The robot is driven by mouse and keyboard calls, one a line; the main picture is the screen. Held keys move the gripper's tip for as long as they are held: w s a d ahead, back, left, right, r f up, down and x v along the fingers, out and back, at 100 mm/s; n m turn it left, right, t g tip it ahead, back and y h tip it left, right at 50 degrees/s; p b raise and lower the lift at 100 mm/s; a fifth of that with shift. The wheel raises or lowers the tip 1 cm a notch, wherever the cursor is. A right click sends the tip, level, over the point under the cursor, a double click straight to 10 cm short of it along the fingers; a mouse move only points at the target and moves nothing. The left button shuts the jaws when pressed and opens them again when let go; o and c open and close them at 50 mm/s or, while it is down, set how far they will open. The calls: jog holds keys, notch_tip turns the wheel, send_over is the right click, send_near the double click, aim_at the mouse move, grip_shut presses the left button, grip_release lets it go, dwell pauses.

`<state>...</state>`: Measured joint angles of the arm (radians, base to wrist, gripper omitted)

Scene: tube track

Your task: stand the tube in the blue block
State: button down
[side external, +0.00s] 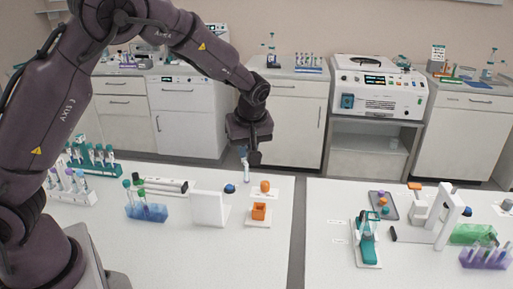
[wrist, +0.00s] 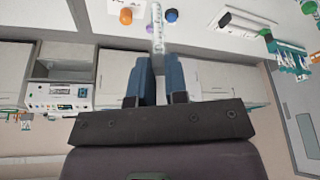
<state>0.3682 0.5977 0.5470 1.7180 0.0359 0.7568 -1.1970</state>
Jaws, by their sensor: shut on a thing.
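My gripper (side external: 252,157) is shut on a slim pale tube (side external: 245,168), held roughly upright above the far edge of the left table. In the wrist view the fingers (wrist: 156,62) close around the tube (wrist: 157,22), which reaches past them to the top edge. The blue block (side external: 153,213) is a translucent blue-violet block on the left table, to the left of and nearer than my gripper. Several green-capped tubes stand at its left part. The tube is well apart from the block. The block's openings are too small to make out.
An orange cap (side external: 265,186) and a blue cap (side external: 229,189) lie near the far edge. A green rack (side external: 92,160) stands at left. A gap separates the two tables.

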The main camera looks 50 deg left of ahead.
jog(key=s+a, duration=0.7)
jog(key=s, duration=0.3)
jog(key=s+a, duration=0.7)
jog(key=s, duration=0.3)
notch_tip(320, 180, down, 7)
jog(key=shift+r, duration=0.2)
dwell(0.8)
jog(key=shift+d+f, duration=0.1)
jog(key=shift+f, duration=0.1)
dwell(0.3)
jog(key=shift+f, duration=0.4)
jog(key=shift+f, duration=0.45)
dwell(1.0)
jog(key=shift+f, duration=0.45)
jog(key=shift+f, duration=0.1)
jog(key=shift+f, duration=0.55)
